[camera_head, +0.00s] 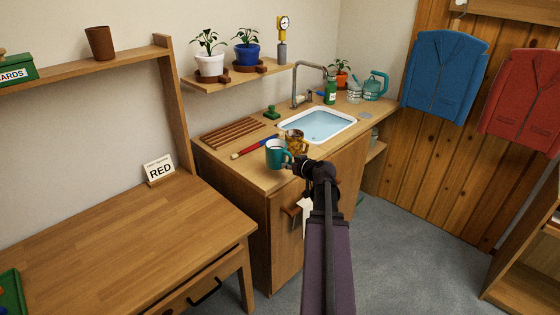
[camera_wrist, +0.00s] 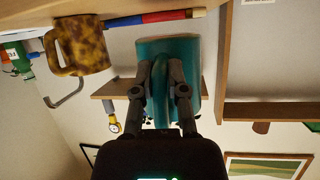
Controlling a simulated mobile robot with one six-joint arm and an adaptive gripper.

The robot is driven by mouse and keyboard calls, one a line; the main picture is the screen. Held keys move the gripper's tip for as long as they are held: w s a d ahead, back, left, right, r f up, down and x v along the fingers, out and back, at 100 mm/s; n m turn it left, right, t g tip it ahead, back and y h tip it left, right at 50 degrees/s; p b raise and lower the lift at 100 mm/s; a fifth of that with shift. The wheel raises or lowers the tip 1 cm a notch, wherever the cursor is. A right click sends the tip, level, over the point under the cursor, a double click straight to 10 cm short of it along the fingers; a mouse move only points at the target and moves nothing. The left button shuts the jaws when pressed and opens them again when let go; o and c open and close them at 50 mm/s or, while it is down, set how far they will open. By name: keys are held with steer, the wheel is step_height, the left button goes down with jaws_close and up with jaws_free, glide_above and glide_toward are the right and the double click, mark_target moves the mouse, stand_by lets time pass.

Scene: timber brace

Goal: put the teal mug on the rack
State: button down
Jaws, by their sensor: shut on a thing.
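The teal mug (camera_head: 275,155) is upright near the front left part of the counter in the head view. My gripper (camera_head: 294,163) comes from its right and is shut on the handle side. In the wrist view, which is upside down, the teal mug (camera_wrist: 190,62) sits between my gripper's fingers (camera_wrist: 163,85), and a gap shows between its base and the counter, so it looks held above it. The wooden slatted rack (camera_head: 234,133) lies empty on the counter, behind and left of the mug.
A brown mottled mug (camera_head: 296,139) stands close behind the teal mug. A red and blue brush-like tool (camera_head: 253,148) lies between rack and mugs. The sink (camera_head: 318,125) is behind right, with a tap (camera_head: 296,85). A plant shelf (camera_head: 240,77) is above the rack.

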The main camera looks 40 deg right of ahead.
steer(key=w+d, duration=0.1)
steer(key=w, duration=0.2)
steer(key=w+d, duration=0.2)
steer(key=w, duration=0.1)
steer(key=w+d+f, duration=0.1)
steer(key=w+d, duration=0.1)
steer(key=w, duration=0.1)
steer(key=shift+b, duration=0.4)
steer(key=shift+f, duration=0.15)
steer(key=shift+s+f+b, duration=0.1)
steer(key=shift+f+b, duration=1.55)
steer(key=shift+b, duration=0.15)
steer(key=shift+a, duration=0.1)
steer(key=c, duration=0.7)
jaws_free()
